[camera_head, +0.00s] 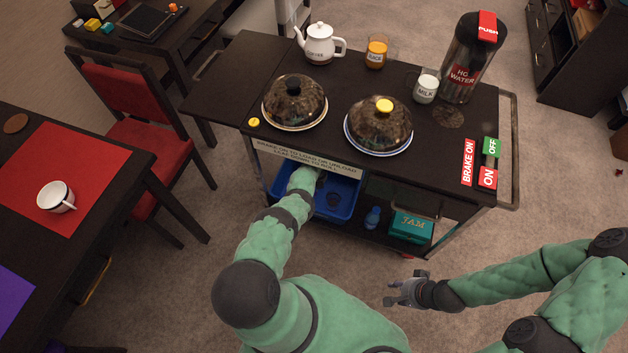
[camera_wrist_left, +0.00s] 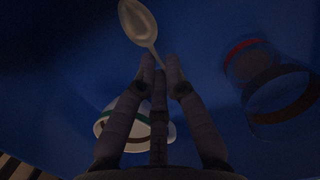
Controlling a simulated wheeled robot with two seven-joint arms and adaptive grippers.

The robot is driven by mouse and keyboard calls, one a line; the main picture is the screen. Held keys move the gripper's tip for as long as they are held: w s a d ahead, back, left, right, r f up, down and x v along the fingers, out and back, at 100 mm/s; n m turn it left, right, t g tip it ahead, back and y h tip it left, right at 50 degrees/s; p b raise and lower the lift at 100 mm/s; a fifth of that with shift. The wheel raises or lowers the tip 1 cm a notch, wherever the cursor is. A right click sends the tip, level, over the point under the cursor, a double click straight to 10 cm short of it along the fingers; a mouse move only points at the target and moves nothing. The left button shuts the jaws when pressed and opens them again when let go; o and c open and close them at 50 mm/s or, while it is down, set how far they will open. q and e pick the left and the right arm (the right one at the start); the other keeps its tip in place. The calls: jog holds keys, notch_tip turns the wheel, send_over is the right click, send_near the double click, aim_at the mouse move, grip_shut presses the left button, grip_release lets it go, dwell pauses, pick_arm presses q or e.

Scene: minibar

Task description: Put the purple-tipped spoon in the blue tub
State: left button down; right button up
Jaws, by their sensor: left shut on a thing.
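The blue tub (camera_head: 342,207) stands on the lower shelf of the cart, partly hidden under the cart's top. My left arm reaches into it, and the gripper is mostly hidden by the cart top in the head view. In the left wrist view, my left gripper (camera_wrist_left: 160,65) is shut on a spoon (camera_wrist_left: 138,20), with its pale bowl pointing away from the fingers. The spoon's tip is hidden, so its purple colour cannot be seen. Blue tub surfaces (camera_wrist_left: 60,60) fill the dark background. My right gripper (camera_head: 393,292) is open and empty over the floor, apart from the cart.
A white cup with a green band (camera_wrist_left: 108,128) and rimmed round items (camera_wrist_left: 283,95) show around the left gripper. A teal box (camera_head: 411,226) and a blue bottle (camera_head: 373,217) stand right of the tub. The cart's top edge (camera_head: 300,156) overhangs my left arm.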

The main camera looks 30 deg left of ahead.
pick_arm(q)
jog(key=shift+a+f, duration=0.15)
jog(key=shift+f, duration=0.05)
jog(key=shift+r, duration=0.1)
jog(key=shift+f+b, duration=0.5)
pick_arm(e)
jog(key=shift+a+f, duration=0.15)
jog(key=shift+f, duration=0.45)
pick_arm(q)
jog(key=shift+f, duration=0.1)
pick_arm(e)
jog(key=shift+f, duration=0.1)
pick_arm(q)
jog(key=c, duration=1.3)
grip_release()
